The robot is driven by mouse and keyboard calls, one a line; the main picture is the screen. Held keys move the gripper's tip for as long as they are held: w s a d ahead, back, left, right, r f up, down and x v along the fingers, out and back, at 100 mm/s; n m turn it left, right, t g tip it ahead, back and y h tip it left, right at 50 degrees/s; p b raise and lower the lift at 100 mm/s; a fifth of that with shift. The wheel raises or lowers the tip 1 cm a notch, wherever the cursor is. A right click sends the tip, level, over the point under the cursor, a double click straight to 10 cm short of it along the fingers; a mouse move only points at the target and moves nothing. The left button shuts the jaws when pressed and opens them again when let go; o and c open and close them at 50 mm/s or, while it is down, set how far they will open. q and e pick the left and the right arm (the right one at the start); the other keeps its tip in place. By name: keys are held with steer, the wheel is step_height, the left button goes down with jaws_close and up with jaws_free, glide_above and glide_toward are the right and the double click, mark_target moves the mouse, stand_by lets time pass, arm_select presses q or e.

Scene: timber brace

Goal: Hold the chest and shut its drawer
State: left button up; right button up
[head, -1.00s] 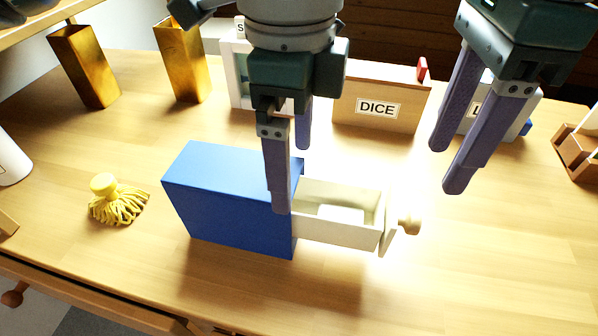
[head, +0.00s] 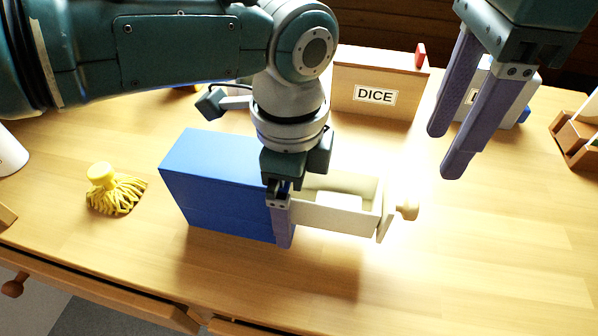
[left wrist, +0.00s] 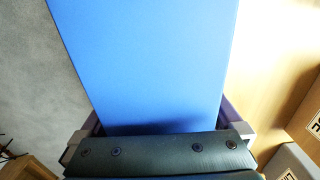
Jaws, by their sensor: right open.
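The blue chest (head: 215,175) stands on the table. Its cream drawer (head: 330,213) is pulled out to the right, with a round wooden knob (head: 407,206) on its front and a pale block (head: 340,200) inside. My left gripper (head: 284,215) is down over the chest's drawer end, one finger along its near side; the far finger is hidden. In the left wrist view the chest (left wrist: 150,60) fills the space between the fingers; I cannot tell whether they press on it. My right gripper (head: 448,150) is open and empty, above the table right of the knob.
A yellow mop-like brush (head: 115,190) lies left of the chest. A box labelled DICE (head: 375,85) and a pale box with a partly hidden label (head: 500,95) stand behind. A wooden rack (head: 578,135) is at the right edge. The table right of the drawer is clear.

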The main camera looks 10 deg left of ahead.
arm_select(q)
steer(key=c, duration=1.2)
stand_by(0.4)
